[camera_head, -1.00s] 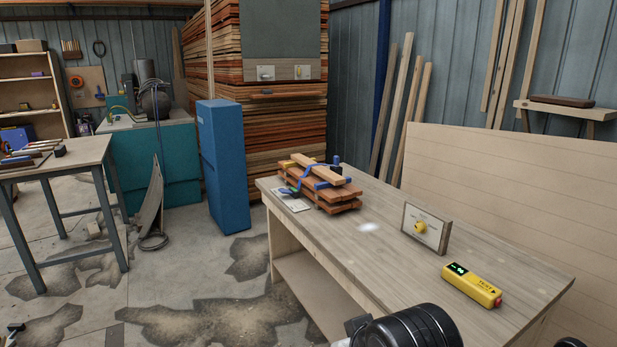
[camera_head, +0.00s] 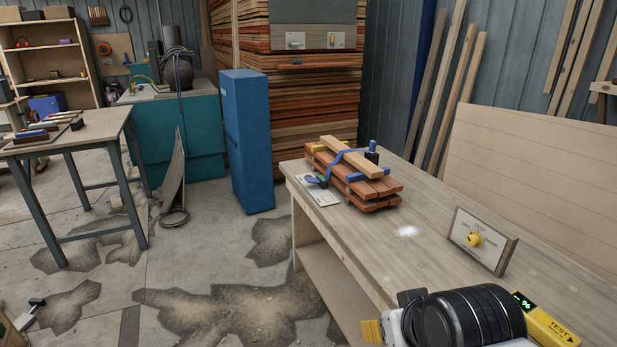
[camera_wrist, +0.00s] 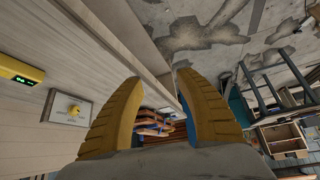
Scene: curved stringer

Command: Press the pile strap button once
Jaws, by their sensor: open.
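The plank pile (camera_head: 383,186) lies on the workbench with a blue strap (camera_head: 346,160) around it. A dark, blue-topped block (camera_head: 372,153) stands at the strap's right end, and a small green and blue part (camera_head: 322,182) sits at its left. I cannot tell which part is the button. My gripper (camera_wrist: 158,80) is open and empty in the wrist view, with the pile (camera_wrist: 158,130) showing beyond and between its yellow fingers. In the head view a yellow finger (camera_head: 372,331) shows at the bottom, well in front of the pile.
A panel with a yellow knob (camera_head: 474,240) stands on the workbench (camera_head: 425,262), right of the pile. A yellow tester (camera_head: 548,322) lies near my arm, partly hidden. A blue cabinet (camera_head: 247,140) stands left of the bench. Floor is open between the tables.

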